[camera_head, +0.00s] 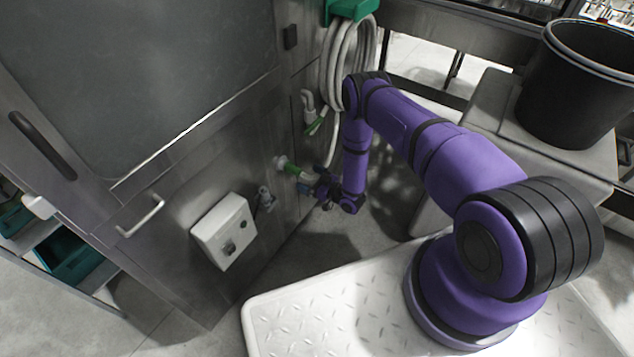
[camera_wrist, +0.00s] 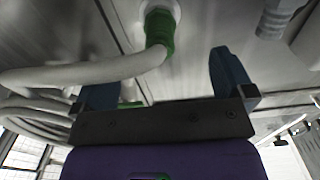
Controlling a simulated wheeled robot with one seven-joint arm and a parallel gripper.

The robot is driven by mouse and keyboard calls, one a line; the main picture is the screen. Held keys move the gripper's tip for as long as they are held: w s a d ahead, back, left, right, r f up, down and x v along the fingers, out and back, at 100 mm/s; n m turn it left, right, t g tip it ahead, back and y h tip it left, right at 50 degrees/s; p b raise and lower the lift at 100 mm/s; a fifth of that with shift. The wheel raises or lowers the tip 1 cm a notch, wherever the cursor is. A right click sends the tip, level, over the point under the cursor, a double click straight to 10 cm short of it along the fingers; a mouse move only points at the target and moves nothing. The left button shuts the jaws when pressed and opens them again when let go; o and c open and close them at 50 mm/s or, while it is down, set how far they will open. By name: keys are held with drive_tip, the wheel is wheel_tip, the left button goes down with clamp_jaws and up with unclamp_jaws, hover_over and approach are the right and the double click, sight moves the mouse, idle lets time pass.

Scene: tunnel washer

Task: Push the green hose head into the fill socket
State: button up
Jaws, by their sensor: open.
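The green hose head (camera_head: 291,168) is at the side wall of the steel machine, up against the pale round fill socket (camera_head: 280,162). In the wrist view the green head (camera_wrist: 159,30) meets the pale ring of the socket (camera_wrist: 162,6); how deep it sits I cannot tell. The white hose (camera_wrist: 85,72) bends away from the head to the left, passing in front of the left finger. My gripper (camera_head: 313,187) is close to the head, just beyond its hose end. In the wrist view my gripper (camera_wrist: 163,77) is open, its blue fingers apart and clear of the green head.
A coiled hose (camera_head: 345,55) hangs from a green bracket (camera_head: 352,9) above. A grey control box (camera_head: 224,231) and a small fitting (camera_head: 265,198) stick out from the machine. A black bucket (camera_head: 570,90) stands on a bench at right.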

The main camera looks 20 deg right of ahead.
sight(301, 173)
drive_tip(key=shift+x, duration=2.2)
drive_tip(key=shift+c, duration=0.5)
clamp_jaws()
drive_tip(key=shift+v, duration=2.65)
drive_tip(key=shift+v, duration=2.35)
